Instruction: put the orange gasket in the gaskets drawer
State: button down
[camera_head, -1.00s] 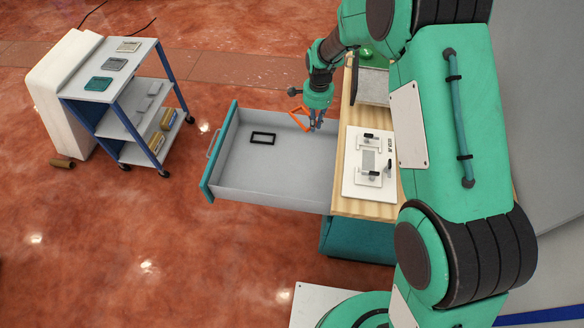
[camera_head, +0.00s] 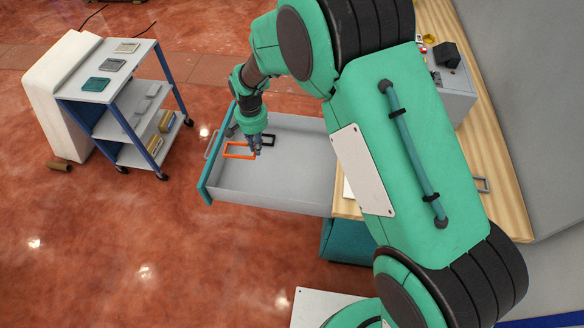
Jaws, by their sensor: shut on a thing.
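The orange gasket (camera_head: 238,156) is a thin rectangular frame held at its right end by my gripper (camera_head: 257,151), which is shut on it. Both are over the open gaskets drawer (camera_head: 270,190), near its front panel on the left. I cannot tell how high the gasket is above the drawer floor. A black rectangular gasket (camera_head: 268,141) lies in the drawer just behind my gripper and is partly hidden by it.
The wooden workbench (camera_head: 497,165) is at the right, largely hidden behind my arm. A grey box (camera_head: 455,98) with a black part stands on it. A wheeled cart (camera_head: 107,91) with several flat parts stands at the left.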

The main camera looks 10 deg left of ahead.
send_over(263, 186)
notch_tip(263, 186, down, 15)
jog(key=shift+f, duration=0.1)
dwell(0.4)
jog(key=shift+f+b, duration=0.6)
jog(key=shift+f, duration=2.55)
jog(key=shift+f+b, duration=0.4)
jog(key=shift+f, duration=1.45)
jog(key=shift+d+f, duration=0.1)
jog(key=shift+f, duration=0.1)
jog(key=c, duration=1.8)
grip_release()
jog(key=shift+o, duration=0.2)
